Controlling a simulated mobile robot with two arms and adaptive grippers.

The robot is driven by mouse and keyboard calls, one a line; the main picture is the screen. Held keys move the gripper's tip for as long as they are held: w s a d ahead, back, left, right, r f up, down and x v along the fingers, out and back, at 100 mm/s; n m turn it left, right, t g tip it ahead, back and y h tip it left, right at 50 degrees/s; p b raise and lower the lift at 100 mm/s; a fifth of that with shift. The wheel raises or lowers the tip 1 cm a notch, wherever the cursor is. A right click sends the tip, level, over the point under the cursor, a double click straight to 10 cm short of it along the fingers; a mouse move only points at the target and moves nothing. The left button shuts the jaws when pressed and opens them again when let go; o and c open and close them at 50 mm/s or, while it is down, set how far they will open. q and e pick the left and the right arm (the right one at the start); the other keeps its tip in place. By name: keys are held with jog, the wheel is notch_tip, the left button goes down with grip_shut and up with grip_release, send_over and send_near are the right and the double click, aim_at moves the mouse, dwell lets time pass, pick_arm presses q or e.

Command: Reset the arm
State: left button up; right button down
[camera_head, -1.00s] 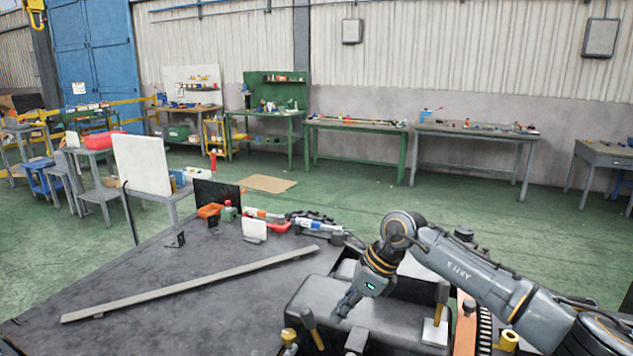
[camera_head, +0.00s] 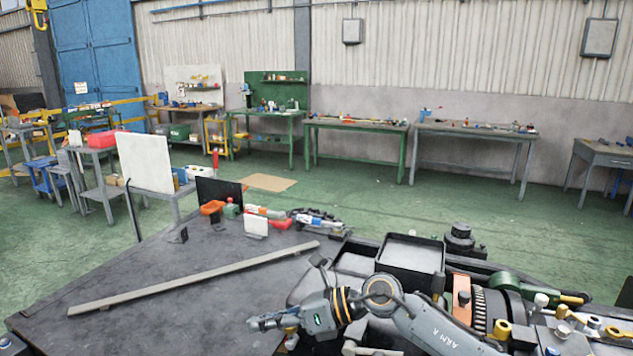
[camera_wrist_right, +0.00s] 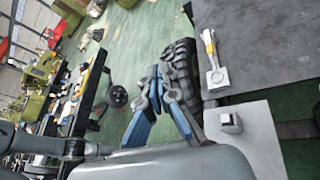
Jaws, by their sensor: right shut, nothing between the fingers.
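My right arm (camera_head: 430,325) reaches in from the lower right of the head view and lies low over the dark grey work surface (camera_head: 215,320). Its right gripper (camera_head: 252,323) points left and is shut and empty, above the dark surface near the bottom of the view. In the right wrist view the gripper's blue-grey fingers (camera_wrist_right: 160,75) come together at the tips with nothing between them. My left gripper is not in view.
A long flat bar (camera_head: 195,279) lies diagonally across the work surface. A black open box (camera_head: 410,256) and machine parts (camera_head: 495,305) crowd the right. The surface's left part is mostly bare.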

notch_tip(320, 180, up, 7)
jog(key=m+t+y, duration=0.5)
jog(key=m+t, duration=0.3)
jog(key=m, duration=0.3)
jog(key=w+d+f+m+t+h, duration=0.1)
jog(key=w+d+m+t+h, duration=0.1)
jog(key=d+m+t+h, duration=0.85)
jog(key=s+d+f+m+g+h, duration=0.35)
jog(key=d+f+m, duration=0.35)
jog(key=f+m, duration=0.25)
jog(key=s+d+f+m+g+h, duration=0.2)
jog(key=s+d+f+m+h, duration=0.15)
jog(key=d+f+m, duration=0.55)
jog(key=s+d+f+m+g+h, duration=0.1)
jog(key=s+d+f+m+g, duration=0.15)
jog(key=s+f+g, duration=0.65)
jog(key=s+d+f+m+g+h, duration=0.15)
jog(key=s+m, duration=0.25)
jog(key=s, duration=1.2)
notch_tip(320, 180, down, 26)
jog(key=f+g+y, duration=0.1)
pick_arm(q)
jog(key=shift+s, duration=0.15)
pick_arm(e)
jog(key=s+d+f+g, duration=0.1)
jog(key=s+d+f, duration=0.1)
jog(key=s+f, duration=1.4)
jog(key=shift+s+d, duration=0.25)
jog(key=shift+s, duration=0.55)
jog(key=shift+f, duration=0.1)
